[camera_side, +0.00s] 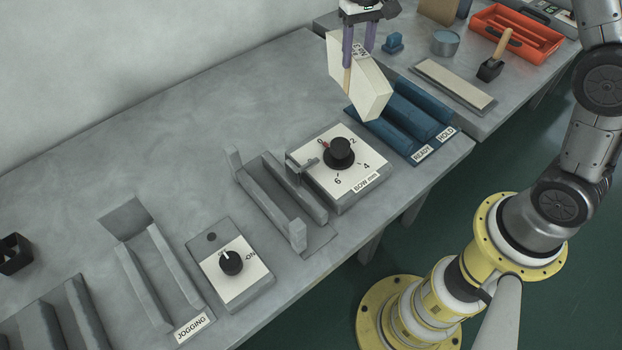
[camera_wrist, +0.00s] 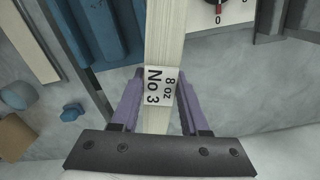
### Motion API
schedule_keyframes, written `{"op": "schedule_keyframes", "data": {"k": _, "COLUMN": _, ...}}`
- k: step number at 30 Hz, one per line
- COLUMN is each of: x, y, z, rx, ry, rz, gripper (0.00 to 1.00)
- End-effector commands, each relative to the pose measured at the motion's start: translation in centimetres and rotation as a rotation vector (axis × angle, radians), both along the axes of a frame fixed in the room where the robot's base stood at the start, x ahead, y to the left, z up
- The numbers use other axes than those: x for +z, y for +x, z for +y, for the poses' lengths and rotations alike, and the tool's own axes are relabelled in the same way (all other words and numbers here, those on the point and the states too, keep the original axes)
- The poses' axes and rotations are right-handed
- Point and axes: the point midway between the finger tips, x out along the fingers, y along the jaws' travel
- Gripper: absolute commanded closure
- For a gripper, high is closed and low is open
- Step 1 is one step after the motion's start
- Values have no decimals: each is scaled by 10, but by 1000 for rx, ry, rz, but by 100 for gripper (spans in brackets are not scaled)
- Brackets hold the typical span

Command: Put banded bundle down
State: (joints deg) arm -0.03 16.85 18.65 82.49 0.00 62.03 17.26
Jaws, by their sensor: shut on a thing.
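My gripper (camera_side: 358,45) is shut on the banded bundle (camera_side: 367,92), a cream block with a paper band. In the side view the bundle hangs tilted in the air in front of the blue READY/HOLD rack (camera_side: 440,134). In the wrist view the bundle (camera_wrist: 164,40) stands between the purple fingers (camera_wrist: 154,105), its band reading "8 oz No 3". The blue rack (camera_wrist: 90,35) lies to its left there. Any gap between the bundle's lower end and the surface below is hard to judge.
The BOW mm dial box (camera_side: 372,185) stands left of the rack. A grey slotted holder (camera_side: 262,200), an ON switch box (camera_side: 239,285) and the JOGGING tray (camera_side: 150,280) lie farther left. A mallet (camera_side: 490,70), tin (camera_side: 445,43) and orange toolbox (camera_side: 515,35) sit behind. Bare table fills the left back.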

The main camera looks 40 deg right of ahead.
Motion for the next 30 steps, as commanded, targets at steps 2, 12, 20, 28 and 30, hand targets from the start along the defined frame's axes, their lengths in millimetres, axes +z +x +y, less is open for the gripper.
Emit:
{"op": "schedule_keyframes", "data": {"k": 2, "x": 2, "y": 1, "z": 0, "rx": 1, "ry": -1, "rz": -5, "gripper": 100}}
{"op": "schedule_keyframes", "data": {"k": 12, "x": 3, "y": 1, "z": 0, "rx": 1, "ry": 0, "rz": -5, "gripper": 100}}
{"op": "schedule_keyframes", "data": {"k": 20, "x": 31, "y": 2, "z": 0, "rx": 1, "ry": 0, "rz": -10, "gripper": 100}}
{"op": "schedule_keyframes", "data": {"k": 28, "x": 59, "y": 0, "z": 15, "rx": 19, "ry": 1, "rz": -4, "gripper": 100}}
{"op": "schedule_keyframes", "data": {"k": 30, "x": 59, "y": 0, "z": 28, "rx": 32, "ry": 1, "rz": -4, "gripper": 100}}
